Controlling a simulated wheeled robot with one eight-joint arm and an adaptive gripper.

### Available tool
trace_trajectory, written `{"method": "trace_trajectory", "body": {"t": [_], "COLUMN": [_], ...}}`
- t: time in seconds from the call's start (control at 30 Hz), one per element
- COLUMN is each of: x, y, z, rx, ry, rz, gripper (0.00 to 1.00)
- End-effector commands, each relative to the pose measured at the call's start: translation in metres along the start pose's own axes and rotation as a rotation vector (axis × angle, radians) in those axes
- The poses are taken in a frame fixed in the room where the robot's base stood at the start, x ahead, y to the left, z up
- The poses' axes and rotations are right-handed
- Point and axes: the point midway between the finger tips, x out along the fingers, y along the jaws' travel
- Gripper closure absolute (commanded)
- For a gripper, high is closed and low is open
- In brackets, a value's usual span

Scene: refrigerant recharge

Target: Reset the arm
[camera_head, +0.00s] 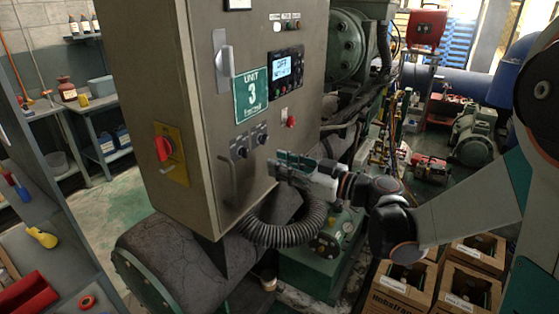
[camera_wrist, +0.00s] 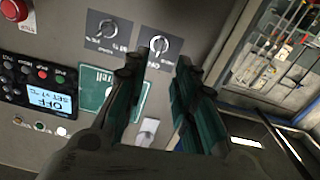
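My gripper (camera_head: 283,167) is in front of the grey control cabinet (camera_head: 200,90), just right of its two rotary knobs (camera_head: 252,145). In the wrist view my gripper (camera_wrist: 157,72) has its two green-padded fingers apart with nothing between them. The knobs show beyond the fingertips, one at the upper left (camera_wrist: 107,30) and one straight ahead (camera_wrist: 158,45). The display (camera_wrist: 22,80) reads OFF. My arm reaches in from the right side of the head view.
The cabinet bears a red rotary switch (camera_head: 163,148), a green UNIT 3 sign (camera_head: 251,95) and a metal handle (camera_head: 222,66). A black corrugated hose (camera_head: 285,232) hangs below my gripper. A shelf with a red bin (camera_head: 28,292) is at left.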

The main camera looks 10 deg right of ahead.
Motion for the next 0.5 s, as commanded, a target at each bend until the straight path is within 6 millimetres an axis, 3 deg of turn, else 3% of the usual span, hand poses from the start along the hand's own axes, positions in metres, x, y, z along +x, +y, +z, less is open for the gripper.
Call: {"method": "trace_trajectory", "body": {"t": [0.27, 0.5], "x": [-0.010, -0.048], "y": [-0.033, -0.074], "z": [0.007, 0.026], "rx": [0.119, 0.287], "ry": [-0.190, -0.475], "rz": [-0.002, 0.085], "gripper": [0.74, 0.74]}}
